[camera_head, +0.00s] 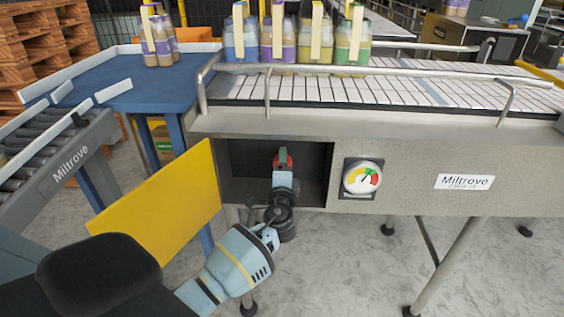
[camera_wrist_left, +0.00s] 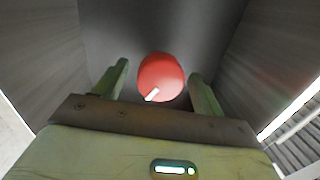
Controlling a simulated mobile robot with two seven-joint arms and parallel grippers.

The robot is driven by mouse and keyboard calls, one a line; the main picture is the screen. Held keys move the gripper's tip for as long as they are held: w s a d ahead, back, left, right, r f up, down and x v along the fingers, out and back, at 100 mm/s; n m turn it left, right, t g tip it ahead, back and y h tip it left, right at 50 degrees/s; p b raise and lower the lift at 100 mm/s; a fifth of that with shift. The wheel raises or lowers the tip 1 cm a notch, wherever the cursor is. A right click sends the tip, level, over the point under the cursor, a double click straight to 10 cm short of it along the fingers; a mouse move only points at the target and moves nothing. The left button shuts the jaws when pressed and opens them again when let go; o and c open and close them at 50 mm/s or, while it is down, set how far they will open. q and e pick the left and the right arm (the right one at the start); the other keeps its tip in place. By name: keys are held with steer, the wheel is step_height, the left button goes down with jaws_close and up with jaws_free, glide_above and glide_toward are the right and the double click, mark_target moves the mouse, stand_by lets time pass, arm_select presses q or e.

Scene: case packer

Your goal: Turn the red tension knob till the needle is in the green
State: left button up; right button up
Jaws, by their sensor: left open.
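The red tension knob (camera_head: 282,155) is inside an open recess in the conveyor's side. In the left wrist view the knob (camera_wrist_left: 161,74) is round, with a white mark towards its lower left. My left gripper (camera_head: 284,166) reaches into the recess in front of the knob. Its open fingers (camera_wrist_left: 158,70) stand on either side of the knob, with gaps showing. The round gauge (camera_head: 362,177) is right of the recess, with yellow, green and red on its dial. The needle is too small to read surely. My right gripper is out of view.
A yellow door panel (camera_head: 165,205) hangs open at the recess's left. The recess walls (camera_wrist_left: 245,60) are close around the gripper. Bottle packs (camera_head: 278,40) stand on the conveyor (camera_head: 390,92) above. A blue table (camera_head: 150,90) is at the left.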

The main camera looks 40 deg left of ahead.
arm_select(q)
steer(key=v, duration=0.5)
steer(key=shift+s, duration=0.1)
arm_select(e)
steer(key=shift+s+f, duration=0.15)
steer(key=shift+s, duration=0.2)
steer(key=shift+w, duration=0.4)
